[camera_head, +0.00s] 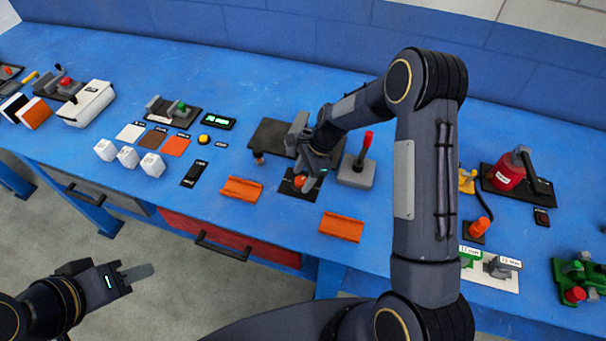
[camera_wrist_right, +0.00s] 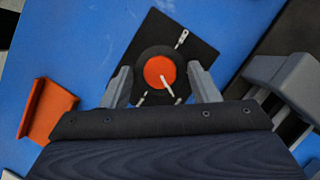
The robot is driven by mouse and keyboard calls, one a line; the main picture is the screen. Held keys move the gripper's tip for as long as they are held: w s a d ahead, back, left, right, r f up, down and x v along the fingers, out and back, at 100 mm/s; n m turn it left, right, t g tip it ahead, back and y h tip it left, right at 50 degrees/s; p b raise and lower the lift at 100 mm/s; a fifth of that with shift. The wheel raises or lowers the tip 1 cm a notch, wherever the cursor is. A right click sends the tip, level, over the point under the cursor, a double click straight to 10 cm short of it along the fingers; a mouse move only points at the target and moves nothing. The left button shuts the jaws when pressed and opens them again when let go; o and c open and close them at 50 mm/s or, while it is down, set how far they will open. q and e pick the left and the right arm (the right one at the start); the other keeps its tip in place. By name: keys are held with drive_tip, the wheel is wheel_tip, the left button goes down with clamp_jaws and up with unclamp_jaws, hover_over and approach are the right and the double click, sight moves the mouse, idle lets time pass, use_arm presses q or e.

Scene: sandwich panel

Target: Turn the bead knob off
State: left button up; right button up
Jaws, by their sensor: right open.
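The bead knob (camera_wrist_right: 158,67) has an orange top with a white pointer line and a dark round rim. It sits on a black square plate (camera_wrist_right: 200,55) with white marks, and the pointer points down and slightly right in the wrist view. In the head view the orange knob (camera_head: 299,181) shows just below my right gripper (camera_head: 308,172). My right gripper is open, with one finger on each side of the knob; I cannot tell if they touch it. My left gripper (camera_head: 137,274) is off the table at lower left, empty; its jaw gap is unclear.
Orange brackets (camera_head: 241,189) and (camera_head: 341,227) lie on the blue table (camera_head: 225,165) near the knob. A grey block with a red-tipped lever (camera_head: 357,171) stands close on the right. A grey block on a dark plate (camera_head: 270,136) is behind.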

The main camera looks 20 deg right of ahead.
drive_tip(key=shift+a+f, duration=0.1)
drive_tip(key=shift+f, duration=0.15)
drive_tip(key=c, duration=1)
drive_tip(key=shift+o, duration=0.2)
